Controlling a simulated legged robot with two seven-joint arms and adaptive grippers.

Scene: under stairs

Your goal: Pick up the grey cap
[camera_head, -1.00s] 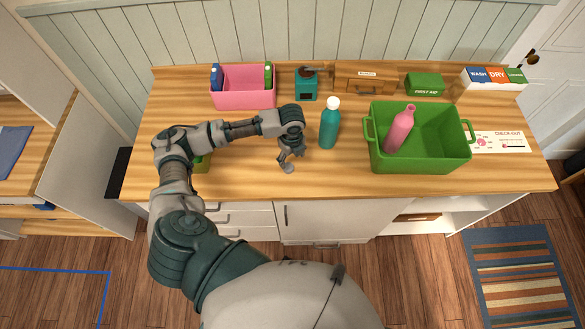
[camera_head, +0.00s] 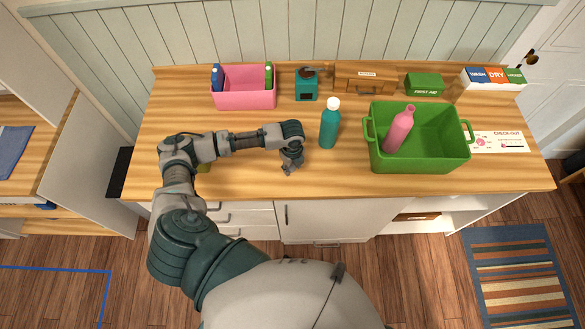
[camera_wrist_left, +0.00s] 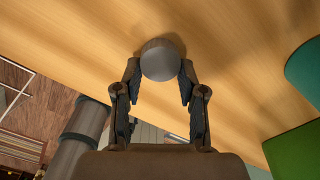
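The grey cap (camera_wrist_left: 161,60) is a small round piece on the wooden counter. In the left wrist view it lies between the two fingertips of my left gripper (camera_wrist_left: 160,72). The fingers stand apart, one on each side of it, close to its edges; I cannot tell whether they touch it. In the head view my left gripper (camera_head: 291,168) points down near the counter's front edge and hides the cap. My right gripper is not in view.
A teal bottle (camera_head: 328,130) stands just right of the gripper. A green crate (camera_head: 437,157) holding a pink bottle (camera_head: 399,131) is farther right. A pink bin (camera_head: 245,98) and several boxes line the back.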

